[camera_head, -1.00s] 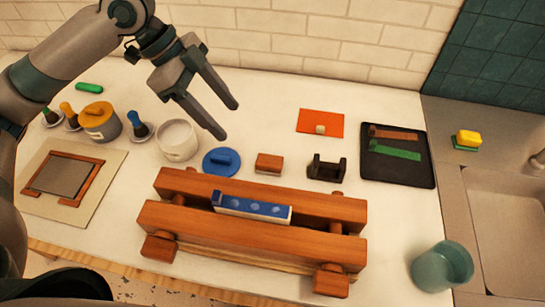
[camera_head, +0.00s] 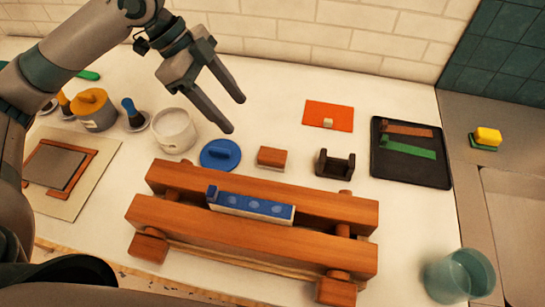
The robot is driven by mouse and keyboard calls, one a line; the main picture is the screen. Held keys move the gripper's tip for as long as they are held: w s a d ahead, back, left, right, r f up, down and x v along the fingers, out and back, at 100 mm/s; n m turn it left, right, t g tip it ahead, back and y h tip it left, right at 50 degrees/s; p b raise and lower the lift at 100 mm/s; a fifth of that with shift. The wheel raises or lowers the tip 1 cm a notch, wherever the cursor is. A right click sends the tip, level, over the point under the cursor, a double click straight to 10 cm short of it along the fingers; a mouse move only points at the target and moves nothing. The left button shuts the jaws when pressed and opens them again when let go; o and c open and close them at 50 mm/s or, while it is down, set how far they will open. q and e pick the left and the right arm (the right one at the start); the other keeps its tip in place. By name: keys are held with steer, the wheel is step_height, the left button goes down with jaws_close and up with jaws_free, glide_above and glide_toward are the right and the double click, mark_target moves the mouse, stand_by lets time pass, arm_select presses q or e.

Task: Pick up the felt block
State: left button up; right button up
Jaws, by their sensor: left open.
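A small reddish-brown block with a pale underside (camera_head: 272,158) lies on the white worktop behind the wooden press; it looks like the felt block, but I cannot make out felt for certain. My left gripper (camera_head: 237,116) is open and empty. Its two fingers point down and to the right, above the worktop, up and left of the block and apart from it. Nothing covers the block. My right gripper is not in view.
A wooden press (camera_head: 240,245) holding a blue-and-white piece (camera_head: 250,206) stands in front of the block. A blue lidded disc (camera_head: 220,156) is left of it, a black cradle (camera_head: 335,164) right. A white pot (camera_head: 174,132) stands left, a glass (camera_head: 458,278) front right.

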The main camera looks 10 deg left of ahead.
arm_select(q)
steer(key=p, duration=0.1)
glide_toward(270, 155)
steer(key=p+x, duration=0.1)
steer(key=x, duration=0.3)
steer(key=shift+d+p, duration=0.1)
steer(key=shift+p, duration=0.2)
steer(key=shift+d+f, duration=0.25)
steer(key=shift+f, duration=0.3)
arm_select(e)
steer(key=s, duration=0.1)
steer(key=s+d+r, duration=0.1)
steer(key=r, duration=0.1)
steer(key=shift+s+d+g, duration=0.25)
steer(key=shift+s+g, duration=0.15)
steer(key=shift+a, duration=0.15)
